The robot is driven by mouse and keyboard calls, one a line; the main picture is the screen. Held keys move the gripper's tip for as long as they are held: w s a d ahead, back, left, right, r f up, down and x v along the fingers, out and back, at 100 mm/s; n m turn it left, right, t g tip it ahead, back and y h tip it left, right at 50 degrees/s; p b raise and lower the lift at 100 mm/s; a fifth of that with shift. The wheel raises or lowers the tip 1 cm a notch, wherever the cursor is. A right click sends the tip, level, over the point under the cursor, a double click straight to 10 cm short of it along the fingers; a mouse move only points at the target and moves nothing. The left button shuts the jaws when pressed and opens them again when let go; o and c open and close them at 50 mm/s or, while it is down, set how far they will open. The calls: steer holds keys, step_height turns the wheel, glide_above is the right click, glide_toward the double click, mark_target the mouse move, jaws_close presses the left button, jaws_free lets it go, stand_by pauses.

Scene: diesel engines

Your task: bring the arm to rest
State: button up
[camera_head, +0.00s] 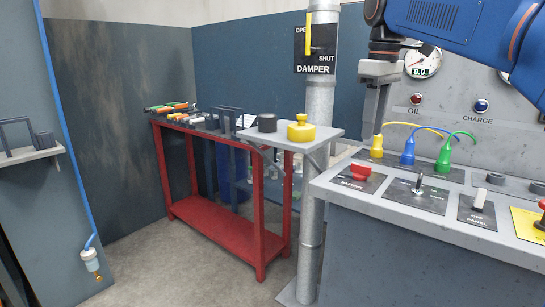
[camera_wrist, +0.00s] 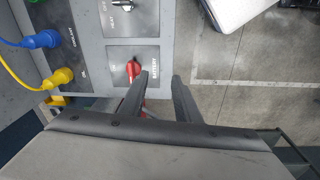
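My blue arm (camera_head: 455,22) reaches in from the upper right of the head view, bent above the control panel. My gripper (camera_head: 374,128) hangs from it with its fingers pointing down. In the head view it overlaps the area just above the yellow plug (camera_head: 377,147).
The grey console (camera_head: 440,225) carries blue (camera_head: 408,152) and green (camera_head: 444,155) plugs with cables, and several switches. A vertical pipe (camera_head: 318,120) with a damper lever stands left of it. A red table (camera_head: 262,215) holds tools. Floor at left is clear.

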steer(key=s+d+f+m+t, duration=0.2)
steer(key=s+f+m, duration=0.2)
steer(key=s+f, duration=0.8)
steer(key=s+d+f+m+t, duration=0.2)
steer(key=s+f, duration=1.1)
steer(key=f, duration=0.8)
steer(key=d+m, duration=0.1)
steer(key=m, duration=0.1)
steer(key=shift+s+m, duration=0.2)
steer(key=shift+m, duration=0.1)
steer(key=shift+d, duration=0.1)
